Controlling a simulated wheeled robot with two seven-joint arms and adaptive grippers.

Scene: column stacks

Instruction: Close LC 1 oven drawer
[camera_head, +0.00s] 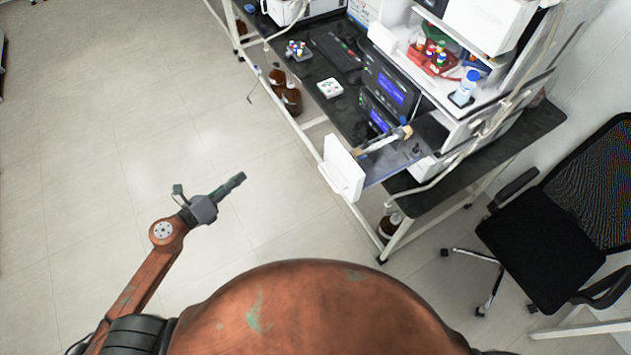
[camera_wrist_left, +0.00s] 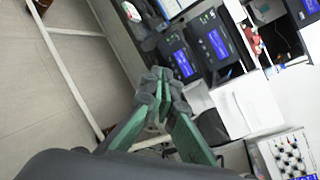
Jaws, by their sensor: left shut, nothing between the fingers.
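The oven drawer (camera_head: 381,168) of the LC stack stands pulled out over the bench edge in the head view. Its white front panel (camera_head: 343,170) faces the aisle, and a column with a tan end lies across the opening behind it. My left gripper (camera_head: 240,178) is shut and empty, out over the floor to the left of the panel and clearly apart from it. In the left wrist view the closed green fingers (camera_wrist_left: 165,78) show in front of the instruments. My right gripper is not in view.
LC modules with blue screens (camera_head: 391,90) stand behind the drawer on the black bench. A white tray (camera_head: 330,88) and vials (camera_head: 297,49) lie left of them. A black chair (camera_head: 545,225) stands at right. The floor on the left is clear.

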